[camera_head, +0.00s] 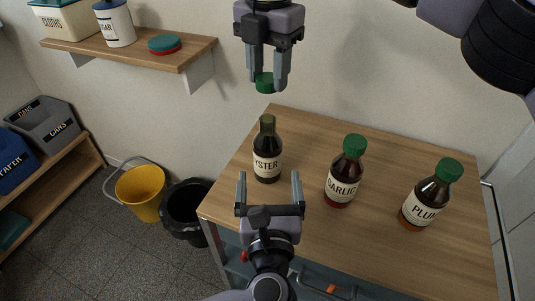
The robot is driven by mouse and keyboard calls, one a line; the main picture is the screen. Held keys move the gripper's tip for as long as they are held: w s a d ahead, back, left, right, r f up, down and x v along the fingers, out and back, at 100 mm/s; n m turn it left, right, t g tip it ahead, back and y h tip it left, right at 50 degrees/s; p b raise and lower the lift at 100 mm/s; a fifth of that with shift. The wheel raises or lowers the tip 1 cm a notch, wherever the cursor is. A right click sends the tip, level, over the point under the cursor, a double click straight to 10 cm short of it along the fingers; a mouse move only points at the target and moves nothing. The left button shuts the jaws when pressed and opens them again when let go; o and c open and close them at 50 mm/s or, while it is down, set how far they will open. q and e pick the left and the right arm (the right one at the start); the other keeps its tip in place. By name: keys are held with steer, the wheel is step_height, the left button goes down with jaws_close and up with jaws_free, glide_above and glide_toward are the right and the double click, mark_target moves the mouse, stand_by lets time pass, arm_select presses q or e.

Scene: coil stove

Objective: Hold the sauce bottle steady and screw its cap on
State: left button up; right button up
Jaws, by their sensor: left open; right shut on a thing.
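An uncapped dark sauce bottle (267,152), its label reading "YSTER" as far as it shows, stands upright on the wooden table (300,129). My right gripper (267,82) is shut on a green cap (265,84) and holds it above the bottle's neck, apart from it. My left gripper (269,180) is open, below the bottle in the picture, its two fingers pointing toward it. The fingers are spread wider than the bottle, and nothing is between them. I cannot tell whether they touch the bottle.
A garlic bottle (343,178) and a plum bottle (429,201), both green-capped, stand to the right on the table. A shelf (190,53) on the wall holds a sugar jar (115,24). A yellow bucket (141,192) and a black bin (185,205) stand on the floor.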

mark_target(267, 140)
arm_select(q)
steer(key=w, duration=1.2)
steer(key=shift+a, duration=0.15)
steer(key=c, duration=1.5)
steer(key=shift+c, duration=0.2)
arm_select(e)
steer(key=shift+f, duration=2.55)
steer(key=shift+f, duration=0.85)
steer(key=shift+f, duration=0.55)
